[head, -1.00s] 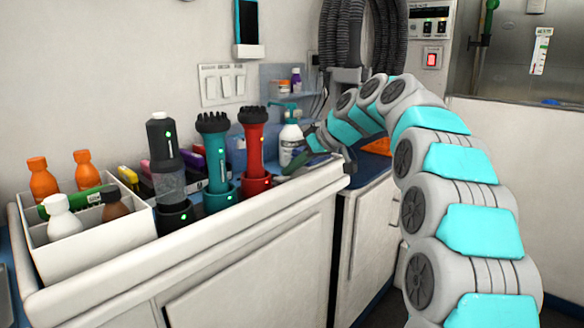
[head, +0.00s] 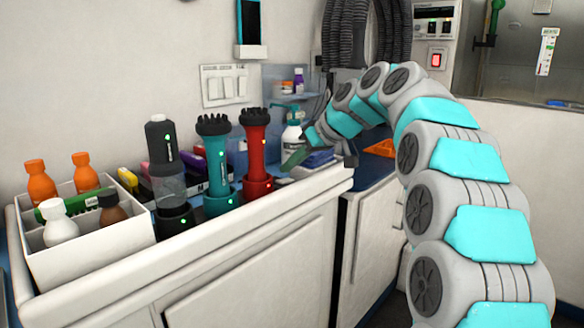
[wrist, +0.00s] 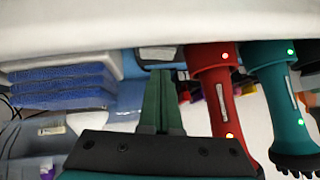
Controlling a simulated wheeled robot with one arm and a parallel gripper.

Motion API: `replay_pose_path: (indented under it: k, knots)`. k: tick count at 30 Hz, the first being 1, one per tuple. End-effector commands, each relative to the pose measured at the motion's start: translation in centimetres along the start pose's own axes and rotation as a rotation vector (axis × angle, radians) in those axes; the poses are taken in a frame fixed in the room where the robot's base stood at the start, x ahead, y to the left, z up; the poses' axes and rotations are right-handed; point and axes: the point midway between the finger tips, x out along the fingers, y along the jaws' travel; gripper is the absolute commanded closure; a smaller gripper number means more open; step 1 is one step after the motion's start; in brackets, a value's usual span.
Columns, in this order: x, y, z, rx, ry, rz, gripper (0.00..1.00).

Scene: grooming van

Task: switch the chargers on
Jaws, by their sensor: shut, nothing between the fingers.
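Three chargers stand in a row on the counter, each with a tool upright in it. The black charger (head: 175,217) holds a black and clear tool and shows a green light. The teal charger (head: 219,201) holds a teal tool; its light is green in the wrist view (wrist: 262,56). The red charger (head: 257,189) holds a red tool; its light is red in the wrist view (wrist: 208,58). My gripper (head: 288,165) is shut and empty, right of the red charger. In the wrist view its green fingers (wrist: 160,75) point at a small grey plate (wrist: 157,53), apart from the red charger.
A white divided box (head: 95,250) with several bottles stands at the left. A wall switch plate (head: 223,85) and a red rocker switch (head: 436,61) are farther back.

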Motion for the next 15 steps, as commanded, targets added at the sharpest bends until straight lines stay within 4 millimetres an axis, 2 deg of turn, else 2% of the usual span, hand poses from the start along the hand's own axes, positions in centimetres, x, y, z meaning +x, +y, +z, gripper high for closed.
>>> replay_pose_path:
  k: [1,9,15]
  knots:
    - [-1.5,-0.3,-1.0,-0.002,0.009,0.006,1.00]
    - [-7.4,-0.2,-1.1,-0.003,0.022,0.014,1.00]
    - [-10.3,-0.2,-1.1,-0.002,0.024,0.014,1.00]
